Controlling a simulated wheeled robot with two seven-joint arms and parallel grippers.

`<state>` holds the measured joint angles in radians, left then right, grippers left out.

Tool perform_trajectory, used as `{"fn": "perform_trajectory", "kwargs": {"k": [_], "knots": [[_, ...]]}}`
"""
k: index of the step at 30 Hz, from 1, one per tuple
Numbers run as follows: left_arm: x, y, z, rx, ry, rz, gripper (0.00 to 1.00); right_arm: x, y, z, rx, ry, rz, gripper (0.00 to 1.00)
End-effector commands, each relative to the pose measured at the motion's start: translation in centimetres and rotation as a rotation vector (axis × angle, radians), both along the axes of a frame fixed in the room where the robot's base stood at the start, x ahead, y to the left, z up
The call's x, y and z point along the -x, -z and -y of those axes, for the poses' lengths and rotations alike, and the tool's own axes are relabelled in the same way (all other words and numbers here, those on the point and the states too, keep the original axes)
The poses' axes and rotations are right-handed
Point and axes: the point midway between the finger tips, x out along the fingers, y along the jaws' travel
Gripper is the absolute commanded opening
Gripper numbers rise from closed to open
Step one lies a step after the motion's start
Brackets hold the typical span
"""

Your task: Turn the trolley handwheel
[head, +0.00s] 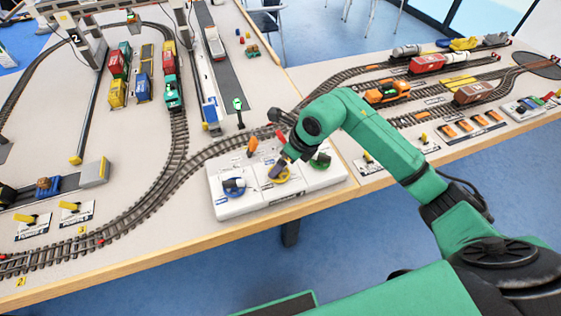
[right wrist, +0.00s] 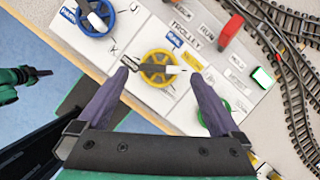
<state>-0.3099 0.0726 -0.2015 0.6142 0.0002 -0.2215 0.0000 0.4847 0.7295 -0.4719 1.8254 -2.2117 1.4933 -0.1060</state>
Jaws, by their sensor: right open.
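The yellow handwheel (right wrist: 155,59), next to the TROLLEY label, is in the middle of a white control panel (right wrist: 118,50). The handwheel (head: 287,179) is partly covered by my gripper in the head view. In the head view the right gripper (head: 278,170) points down at the wheel. I cannot tell whether the fingers touch it. My left gripper is not seen in the head view.
A blue handwheel (head: 235,186) and a green handwheel (head: 321,160) flank the yellow one on the panel. A red lever (right wrist: 231,30) stands behind. Model tracks with trains (head: 173,93) run behind the panel. The table edge (head: 150,252) is close in front.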

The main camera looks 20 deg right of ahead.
Motion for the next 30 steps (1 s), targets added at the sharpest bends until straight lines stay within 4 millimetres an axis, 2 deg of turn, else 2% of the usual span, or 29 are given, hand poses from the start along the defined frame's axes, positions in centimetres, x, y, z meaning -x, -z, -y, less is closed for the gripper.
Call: {"fn": "perform_trajectory", "kwargs": {"k": [3,5,14,15,17,18,21,30], "knots": [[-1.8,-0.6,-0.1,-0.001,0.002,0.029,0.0,-0.6,2.1,-0.6,-0.002,0.001,-0.004,1.0],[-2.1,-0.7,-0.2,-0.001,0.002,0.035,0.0,-0.9,2.8,-0.8,-0.002,0.0,-0.003,1.0],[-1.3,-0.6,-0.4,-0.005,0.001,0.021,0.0,-1.1,3.5,-0.9,0.001,-0.001,0.001,1.0],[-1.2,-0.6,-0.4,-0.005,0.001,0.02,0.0,-1.1,3.5,-0.9,0.001,-0.001,0.001,0.92],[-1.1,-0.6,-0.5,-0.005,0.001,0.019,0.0,-1.1,3.5,-0.8,0.001,-0.001,0.001,0.69],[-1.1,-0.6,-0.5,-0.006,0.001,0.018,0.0,-1.1,3.5,-0.8,0.001,-0.001,0.001,0.54],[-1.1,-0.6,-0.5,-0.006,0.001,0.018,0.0,-1.1,3.5,-0.8,0.001,-0.001,0.001,0.21],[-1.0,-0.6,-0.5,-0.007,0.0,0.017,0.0,-1.1,3.5,-0.8,0.0,0.033,0.0,0.22]]}}
